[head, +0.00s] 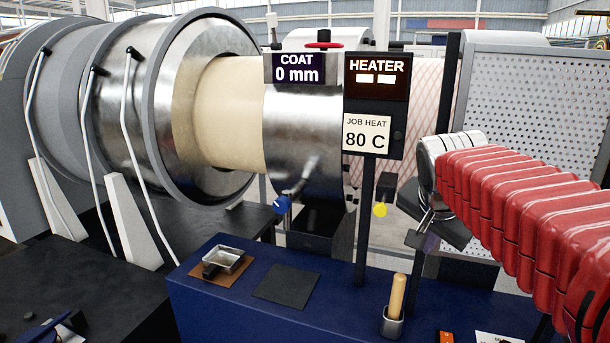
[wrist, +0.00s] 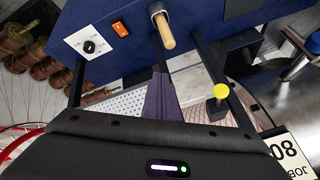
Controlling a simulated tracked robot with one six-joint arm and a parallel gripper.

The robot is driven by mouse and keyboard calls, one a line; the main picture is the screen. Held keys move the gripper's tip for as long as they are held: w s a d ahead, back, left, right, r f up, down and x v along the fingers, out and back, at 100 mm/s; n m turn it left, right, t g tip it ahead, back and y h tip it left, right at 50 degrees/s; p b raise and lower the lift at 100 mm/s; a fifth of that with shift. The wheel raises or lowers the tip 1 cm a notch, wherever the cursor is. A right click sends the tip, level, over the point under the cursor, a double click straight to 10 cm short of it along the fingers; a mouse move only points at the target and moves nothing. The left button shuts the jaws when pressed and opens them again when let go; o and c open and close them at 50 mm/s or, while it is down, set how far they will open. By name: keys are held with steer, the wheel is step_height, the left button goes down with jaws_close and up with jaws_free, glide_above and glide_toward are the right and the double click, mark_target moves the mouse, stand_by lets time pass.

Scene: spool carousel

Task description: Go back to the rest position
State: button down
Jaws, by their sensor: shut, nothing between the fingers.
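My gripper (head: 426,222) is at the end of my red arm, right of the middle in the head view. It is shut and empty, above the right part of the blue bench (head: 215,290) and right of the heater post. The small parts of its fingers are hard to make out. In the wrist view a dark body with a small light fills the lower part. A wooden handle (head: 397,295) stands upright in a metal cup (head: 391,323) on the bench, below my gripper and apart from it. The handle also shows in the wrist view (wrist: 166,32).
The post with the heater sign (head: 377,77) and job heat card (head: 367,135) stands left of my gripper. A large metal drum (head: 305,130) is behind. A perforated panel (head: 530,80) stands behind my arm. A metal tray (head: 225,261) and dark pad (head: 287,286) lie on the bench.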

steer(key=s+a+f+n+y, duration=0.1)
steer(key=s+a+f+n, duration=0.4)
steer(key=s, duration=0.5)
steer(key=s+a+f+n+y, duration=0.1)
steer(key=s+a+f+n, duration=0.4)
steer(key=s+f, duration=0.3)
steer(key=shift+s+n+g+y, duration=0.3)
steer(key=shift+s, duration=0.9)
